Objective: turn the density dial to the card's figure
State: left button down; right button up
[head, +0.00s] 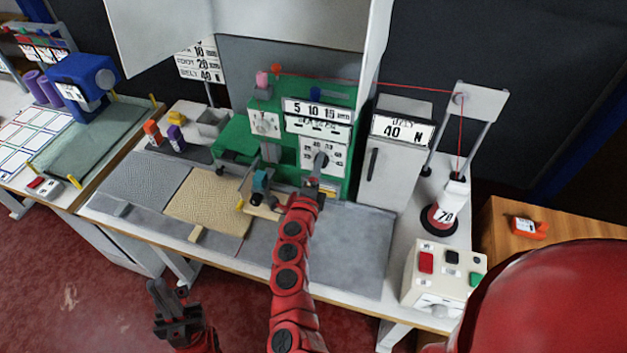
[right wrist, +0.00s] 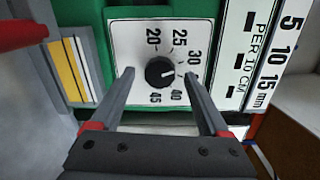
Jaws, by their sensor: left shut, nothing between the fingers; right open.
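The density dial (head: 322,158) is a white plate with a dark round knob on the green machine (head: 349,178). In the right wrist view the knob (right wrist: 160,72) has a small pale mark on its right side. The figures 20, 25, 30, 40 and 45 show around it, turned sideways; I cannot clearly read the setting. My right gripper (right wrist: 160,77) is open, its fingers either side of the knob and apart from it. The card (head: 200,64) hangs at the back left; its small lines seem to read 10, 20 and 40 N. My left gripper (head: 172,308) is shut and empty, in front of the table.
A second white dial (head: 264,124) and a 5-10-15 scale (head: 317,108) sit on the machine above. A white cabinet (head: 393,155) marked 40 N stands to the right, with a weight marked 70 (head: 444,215) and a button box (head: 443,272) beyond. Grey and tan rug pieces cover the tabletop left.

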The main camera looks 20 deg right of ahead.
jog(key=b+v, duration=0.2)
jog(key=v, duration=1.5)
